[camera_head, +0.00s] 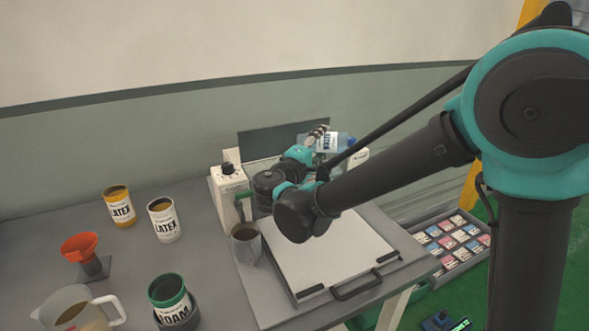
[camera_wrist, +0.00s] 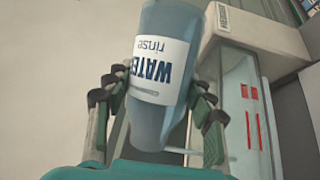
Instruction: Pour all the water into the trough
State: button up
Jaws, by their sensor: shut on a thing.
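My gripper (camera_head: 318,137) is shut on the water bottle (camera_head: 329,143), above the white machine at the back of the table. In the wrist view my gripper (camera_wrist: 160,82) has one finger on each side of the bottle (camera_wrist: 168,60). Its label reads WATER rinse and appears upside down there. In the head view the bottle lies tilted, with its blue cap end at the right. I cannot tell whether water is flowing. The trough seems to lie between the machine's white end housings (camera_head: 229,197); my arm hides most of it. A pale panel with red marks (camera_wrist: 245,115) shows beside the bottle.
A white flat plate (camera_head: 335,262) with a black handle lies before the machine. A grey cup (camera_head: 246,243) stands at its left. Latex cans (camera_head: 165,219), a green foam can (camera_head: 171,301), an orange funnel (camera_head: 79,246) and a jug (camera_head: 78,310) occupy the left table.

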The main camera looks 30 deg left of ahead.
jog(key=shift+a+f+n, duration=0.1)
jog(key=shift+f+n, duration=0.05)
jog(key=shift+n, duration=0.45)
dwell(0.8)
jog(key=shift+t, duration=0.3)
